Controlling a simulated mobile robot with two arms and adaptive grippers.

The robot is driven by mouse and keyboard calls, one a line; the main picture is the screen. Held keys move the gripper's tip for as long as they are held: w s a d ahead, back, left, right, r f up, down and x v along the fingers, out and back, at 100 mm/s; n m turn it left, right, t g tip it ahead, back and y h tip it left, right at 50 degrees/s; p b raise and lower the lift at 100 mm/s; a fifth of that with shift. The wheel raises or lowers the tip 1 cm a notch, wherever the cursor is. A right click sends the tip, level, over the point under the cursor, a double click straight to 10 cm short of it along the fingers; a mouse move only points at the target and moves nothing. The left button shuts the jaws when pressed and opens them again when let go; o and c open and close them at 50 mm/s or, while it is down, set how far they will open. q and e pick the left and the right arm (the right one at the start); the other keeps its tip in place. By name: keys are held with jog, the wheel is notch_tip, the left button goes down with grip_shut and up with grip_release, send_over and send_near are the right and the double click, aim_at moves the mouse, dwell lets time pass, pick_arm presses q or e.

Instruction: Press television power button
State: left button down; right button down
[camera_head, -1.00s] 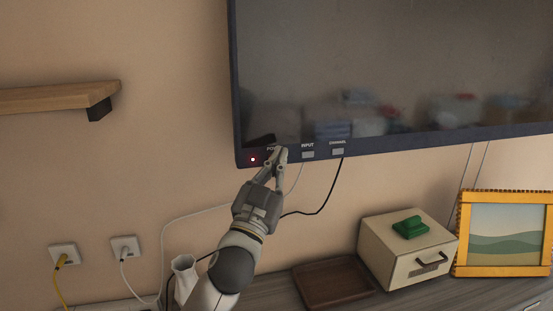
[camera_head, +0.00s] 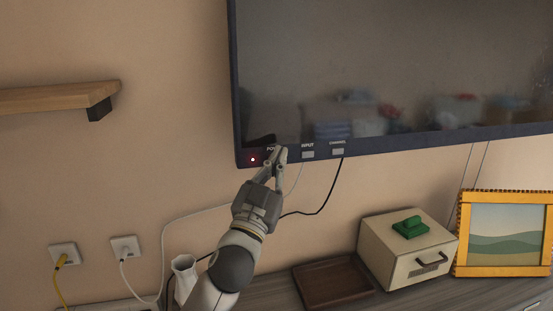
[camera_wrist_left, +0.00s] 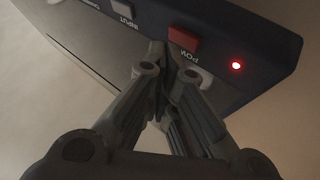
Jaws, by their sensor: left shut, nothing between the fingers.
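The television (camera_head: 390,75) hangs on the wall, its screen dark with a reflection of the room. A red light (camera_head: 253,159) glows at its lower left corner. My left gripper (camera_head: 279,153) is shut and empty, its fingertips at the lower bezel over the power label, hiding the power button in the head view. In the left wrist view, the red power button (camera_wrist_left: 183,39) shows right beside the fingertips (camera_wrist_left: 170,52), with the red light (camera_wrist_left: 236,65) to its right. I cannot tell whether the fingertips touch the button. My right gripper is not in view.
The input button (camera_head: 308,155) and channel button (camera_head: 338,152) sit to the right on the bezel. Below, a cabinet top holds a brown tray (camera_head: 333,284), a cream box (camera_head: 402,262) with a green item on it, a yellow picture frame (camera_head: 548,232) and a white vase (camera_head: 184,273).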

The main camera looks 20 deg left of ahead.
pick_arm(q)
jog(key=shift+w+a, duration=0.2)
jog(key=shift+w, duration=0.1)
jog(key=shift+w+a, duration=0.1)
dwell(0.4)
jog(key=shift+s+d, duration=0.35)
jog(key=shift+s, duration=0.15)
jog(key=shift+s+d, duration=0.1)
jog(key=s+d, duration=0.2)
jog(key=s, duration=0.1)
jog(key=s+d, duration=0.1)
jog(key=shift+s+d, duration=0.1)
jog(key=shift+s, duration=0.3)
jog(key=shift+f, duration=0.1)
dwell(1.1)
